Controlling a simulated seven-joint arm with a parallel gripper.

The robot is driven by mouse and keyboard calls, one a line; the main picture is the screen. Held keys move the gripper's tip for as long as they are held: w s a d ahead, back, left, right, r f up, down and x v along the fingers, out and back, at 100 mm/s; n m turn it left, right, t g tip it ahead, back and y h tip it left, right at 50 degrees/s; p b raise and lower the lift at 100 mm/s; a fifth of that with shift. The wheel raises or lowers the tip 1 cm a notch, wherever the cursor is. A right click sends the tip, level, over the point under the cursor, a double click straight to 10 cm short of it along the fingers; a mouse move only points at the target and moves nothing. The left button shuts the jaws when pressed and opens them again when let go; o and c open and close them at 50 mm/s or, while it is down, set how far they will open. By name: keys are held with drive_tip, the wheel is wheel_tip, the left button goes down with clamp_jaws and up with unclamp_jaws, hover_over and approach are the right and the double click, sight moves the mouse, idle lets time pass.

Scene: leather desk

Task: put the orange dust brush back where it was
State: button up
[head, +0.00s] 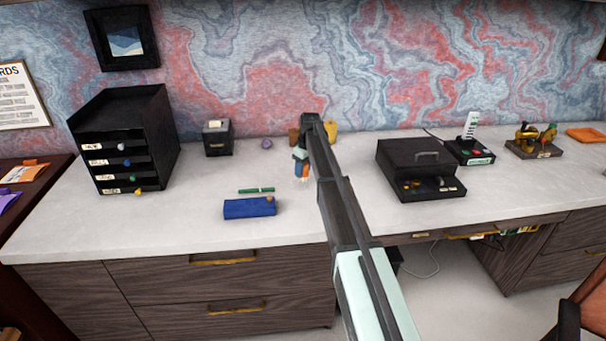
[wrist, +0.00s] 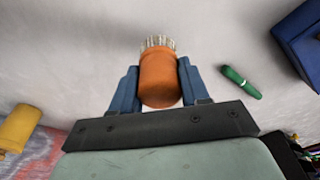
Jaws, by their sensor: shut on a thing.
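The orange dust brush (wrist: 160,78) is between the two blue fingers of my gripper (wrist: 158,84) in the wrist view, with its pale bristles pointing away from the palm. My gripper is shut on its orange body. I cannot tell whether the bristles touch the desk.
A blue case (head: 249,208) and a green marker (head: 257,190) lie left of my gripper. A yellow container (head: 330,132) stands behind my arm. A black drawer unit (head: 125,140) is at the left, and a black box (head: 420,169) at the right. The desk's front left is clear.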

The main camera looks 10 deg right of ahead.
drive_tip(key=shift+f, duration=1.25)
drive_tip(key=shift+f, duration=0.15)
drive_tip(key=o, duration=1.1)
drive_tip(key=r, duration=0.4)
drive_tip(key=s+d+r, duration=0.1)
drive_tip(key=r, duration=0.7)
drive_tip(key=shift+s+d+r, duration=0.1)
drive_tip(key=shift+s+d, duration=0.05)
